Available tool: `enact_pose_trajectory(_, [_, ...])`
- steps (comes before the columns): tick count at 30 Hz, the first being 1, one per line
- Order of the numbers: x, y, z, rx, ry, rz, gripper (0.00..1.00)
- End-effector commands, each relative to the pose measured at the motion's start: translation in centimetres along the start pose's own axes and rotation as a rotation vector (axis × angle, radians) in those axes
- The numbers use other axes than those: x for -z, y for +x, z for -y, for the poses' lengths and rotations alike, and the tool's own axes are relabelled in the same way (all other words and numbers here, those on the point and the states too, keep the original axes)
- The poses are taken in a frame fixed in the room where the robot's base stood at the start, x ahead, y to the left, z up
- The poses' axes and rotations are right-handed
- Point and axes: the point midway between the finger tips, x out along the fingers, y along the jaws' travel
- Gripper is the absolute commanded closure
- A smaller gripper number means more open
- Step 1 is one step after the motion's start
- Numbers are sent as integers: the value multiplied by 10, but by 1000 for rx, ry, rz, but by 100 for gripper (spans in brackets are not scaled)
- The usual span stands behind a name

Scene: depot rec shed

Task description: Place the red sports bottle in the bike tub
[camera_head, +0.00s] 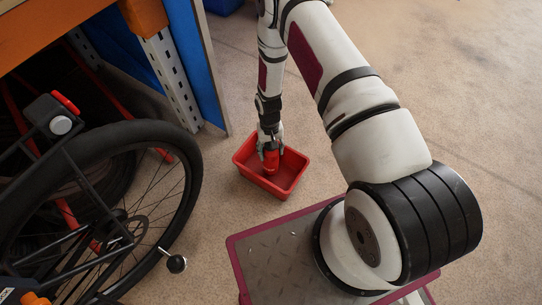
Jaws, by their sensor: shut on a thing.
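The red tub (247,173) stands on the floor, to the right of the bicycle wheel. My gripper (270,150) points down over the tub and is shut on the red sports bottle (270,162). The bottle is within the tub's outline in this view, upright or nearly so. I cannot tell whether its base touches the tub floor. My fingers hide part of the bottle.
A shelf with a metal post (170,75) and a blue panel (200,60) stand behind the tub. The floor (480,110) at the right is clear.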

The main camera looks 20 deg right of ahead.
Motion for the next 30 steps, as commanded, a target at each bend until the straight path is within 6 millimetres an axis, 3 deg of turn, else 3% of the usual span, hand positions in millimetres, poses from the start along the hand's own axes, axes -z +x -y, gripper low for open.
enact_pose_trajectory(6, [4, 29, 0, 0, 0, 0, 100])
enact_pose_trajectory(18, [5, 32, 0, 0, 0, 0, 100])
enact_pose_trajectory(19, [5, 32, 0, 0, 0, 0, 40])
enact_pose_trajectory(21, [4, 31, 0, 0, 0, 0, 26])
enact_pose_trajectory(30, [4, 31, 0, 0, 0, 0, 26])
